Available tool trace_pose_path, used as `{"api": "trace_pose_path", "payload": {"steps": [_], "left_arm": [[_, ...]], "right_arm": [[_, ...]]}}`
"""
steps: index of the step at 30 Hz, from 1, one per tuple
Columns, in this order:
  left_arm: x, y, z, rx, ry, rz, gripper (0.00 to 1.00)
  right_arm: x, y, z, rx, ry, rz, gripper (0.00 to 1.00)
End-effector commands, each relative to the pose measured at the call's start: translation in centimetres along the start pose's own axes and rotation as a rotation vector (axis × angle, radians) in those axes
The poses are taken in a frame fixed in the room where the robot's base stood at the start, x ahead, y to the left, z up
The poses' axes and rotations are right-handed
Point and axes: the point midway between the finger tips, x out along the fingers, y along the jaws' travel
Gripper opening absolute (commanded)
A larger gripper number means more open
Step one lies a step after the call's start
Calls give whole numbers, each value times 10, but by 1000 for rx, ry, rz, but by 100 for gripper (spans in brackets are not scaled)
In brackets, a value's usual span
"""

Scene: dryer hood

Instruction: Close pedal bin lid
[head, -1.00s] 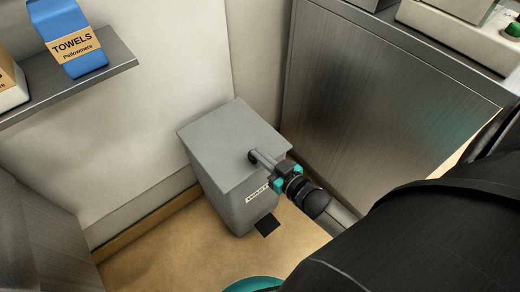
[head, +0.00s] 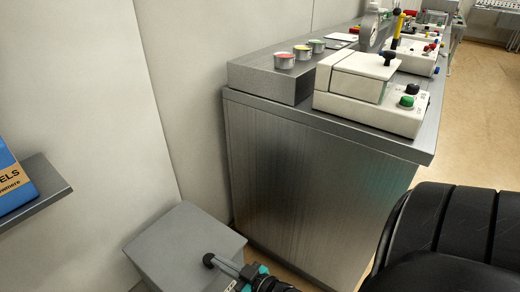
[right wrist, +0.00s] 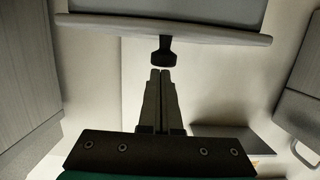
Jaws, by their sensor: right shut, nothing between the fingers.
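The pedal bin (head: 165,232) is a grey box at the bottom left of the head view. Its flat grey lid (head: 185,235) appears to lie level on top. A small black knob (head: 208,260) shows at the lid; in the right wrist view a black knob (right wrist: 164,52) sticks out from a grey panel edge. My right gripper (head: 226,267) reaches in from the lower right. Its fingers (right wrist: 160,80) are together and empty, with their tips very close to the knob; I cannot tell if they touch it. The bin's front and pedal are out of view. My left gripper is not in view.
A steel cabinet (head: 310,180) stands right of the bin, with a white device (head: 370,95) and several coloured-topped tins on it. A steel shelf (head: 38,195) with a blue towels pack (head: 12,185) juts in at left. A pale wall stands behind the bin.

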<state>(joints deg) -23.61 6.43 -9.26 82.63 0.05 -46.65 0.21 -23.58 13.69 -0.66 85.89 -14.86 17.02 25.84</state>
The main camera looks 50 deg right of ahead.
Motion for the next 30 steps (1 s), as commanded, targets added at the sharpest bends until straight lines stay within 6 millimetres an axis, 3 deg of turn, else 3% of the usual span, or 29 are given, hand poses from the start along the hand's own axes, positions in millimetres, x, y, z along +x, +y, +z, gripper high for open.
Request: {"api": "trace_pose_path", "payload": {"steps": [21, 30], "left_arm": [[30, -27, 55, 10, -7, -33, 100], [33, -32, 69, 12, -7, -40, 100]], "right_arm": [[-107, 0, -3, -1, 4, 0, 0], [-131, 0, -3, 0, 9, -1, 0]]}}
